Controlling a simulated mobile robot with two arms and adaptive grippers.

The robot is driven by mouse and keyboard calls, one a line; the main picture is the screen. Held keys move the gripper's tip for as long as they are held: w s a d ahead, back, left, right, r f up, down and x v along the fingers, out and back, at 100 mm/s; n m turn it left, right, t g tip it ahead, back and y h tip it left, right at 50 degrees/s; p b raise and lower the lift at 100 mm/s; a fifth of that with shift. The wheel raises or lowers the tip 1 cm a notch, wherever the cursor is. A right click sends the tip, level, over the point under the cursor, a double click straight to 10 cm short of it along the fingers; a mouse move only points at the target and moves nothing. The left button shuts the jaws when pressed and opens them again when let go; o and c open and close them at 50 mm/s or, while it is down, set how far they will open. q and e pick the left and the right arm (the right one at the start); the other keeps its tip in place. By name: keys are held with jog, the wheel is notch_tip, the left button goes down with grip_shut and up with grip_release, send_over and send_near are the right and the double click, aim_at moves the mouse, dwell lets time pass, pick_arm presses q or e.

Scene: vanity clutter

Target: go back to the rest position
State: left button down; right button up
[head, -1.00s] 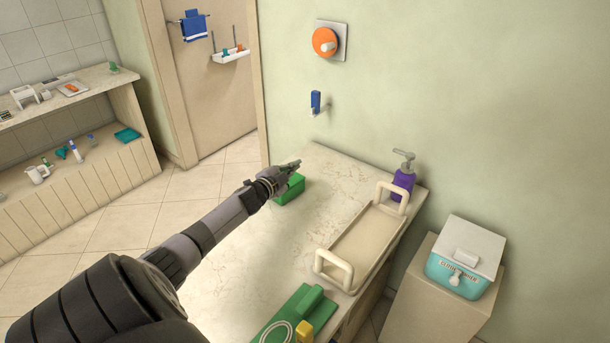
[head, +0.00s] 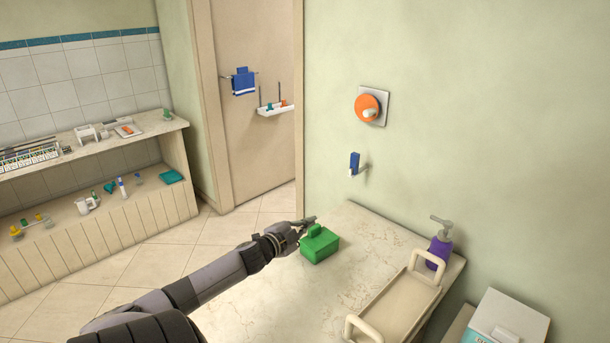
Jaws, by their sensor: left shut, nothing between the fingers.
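My left arm reaches in from the lower left. My left gripper (head: 305,224) is shut and empty, just left of and above the handle of a green box (head: 321,246). The green box stands on the far left part of the pale stone counter (head: 280,305). In this view I cannot tell whether the fingers touch the box. My right gripper is not in view.
A beige tray with raised handles (head: 398,308) and a purple pump bottle (head: 439,250) stand at the counter's right. A white-lidded box (head: 508,320) is at lower right. An orange dial (head: 368,106) and a blue item (head: 354,163) are on the wall. Floor at left is clear.

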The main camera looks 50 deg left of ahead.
pick_arm(q)
jog(key=shift+s+r, duration=0.1)
jog(key=shift+s, duration=0.2)
